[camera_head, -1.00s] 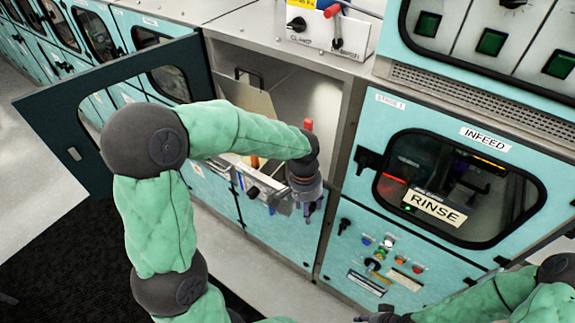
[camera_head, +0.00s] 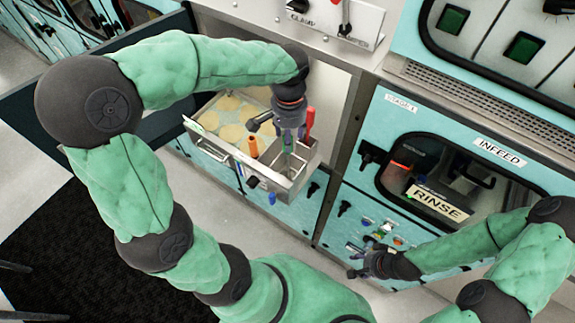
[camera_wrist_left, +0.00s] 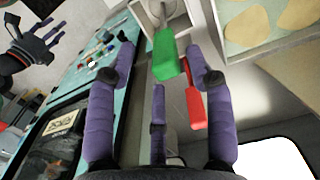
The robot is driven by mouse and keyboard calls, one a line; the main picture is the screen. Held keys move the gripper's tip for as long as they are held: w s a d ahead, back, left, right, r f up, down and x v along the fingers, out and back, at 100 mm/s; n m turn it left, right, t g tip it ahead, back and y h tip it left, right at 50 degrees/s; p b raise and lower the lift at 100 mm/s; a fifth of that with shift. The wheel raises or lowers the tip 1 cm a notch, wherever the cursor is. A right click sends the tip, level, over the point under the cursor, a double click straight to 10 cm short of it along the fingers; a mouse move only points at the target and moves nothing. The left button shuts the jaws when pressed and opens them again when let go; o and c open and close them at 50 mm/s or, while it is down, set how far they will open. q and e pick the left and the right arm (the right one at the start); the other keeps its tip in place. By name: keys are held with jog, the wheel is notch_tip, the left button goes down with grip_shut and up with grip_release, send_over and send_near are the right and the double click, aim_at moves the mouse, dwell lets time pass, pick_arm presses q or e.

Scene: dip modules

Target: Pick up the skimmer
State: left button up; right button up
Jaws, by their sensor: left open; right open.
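Several long-handled tools stand in a small metal compartment at the right end of a pulled-out drawer (camera_head: 235,165). I see an orange handle (camera_head: 253,147), a red handle (camera_head: 310,118) and a green handle (camera_head: 301,132). I cannot tell which belongs to the skimmer; their lower ends are hidden. My left gripper (camera_head: 289,143) points down over the compartment. In the left wrist view its purple fingers are open, with the green handle (camera_wrist_left: 165,55) and the red handle (camera_wrist_left: 194,103) ahead between them; no grip shows. My right gripper (camera_head: 358,262) is open and empty by the control panel.
Flat tan discs (camera_head: 229,133) lie in the drawer's left part. An open dark cabinet door (camera_head: 165,125) is at the left. The infeed window with its RINSE sign (camera_head: 438,204) is at the right. Floor (camera_head: 215,222) shows in front of the drawer.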

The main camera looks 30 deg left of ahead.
pick_arm(q)
jog(key=shift+w+a+f, duration=0.1)
jog(key=shift+w+f, duration=0.1)
jog(key=shift+f, duration=0.2)
jog(key=shift+w+a+f, duration=0.1)
jog(key=shift+w+f, duration=0.05)
jog(key=shift+f, duration=0.25)
jog(key=p, duration=0.1)
send_over(288, 160)
jog(key=shift+w+a+f, duration=0.1)
jog(key=shift+w+f, duration=0.05)
jog(key=shift+f, duration=1.15)
jog(key=shift+w+a+f, duration=0.1)
jog(key=shift+f, duration=1.15)
jog(key=shift+s+d+r, duration=0.1)
jog(key=shift+c, duration=0.6)
grip_shut()
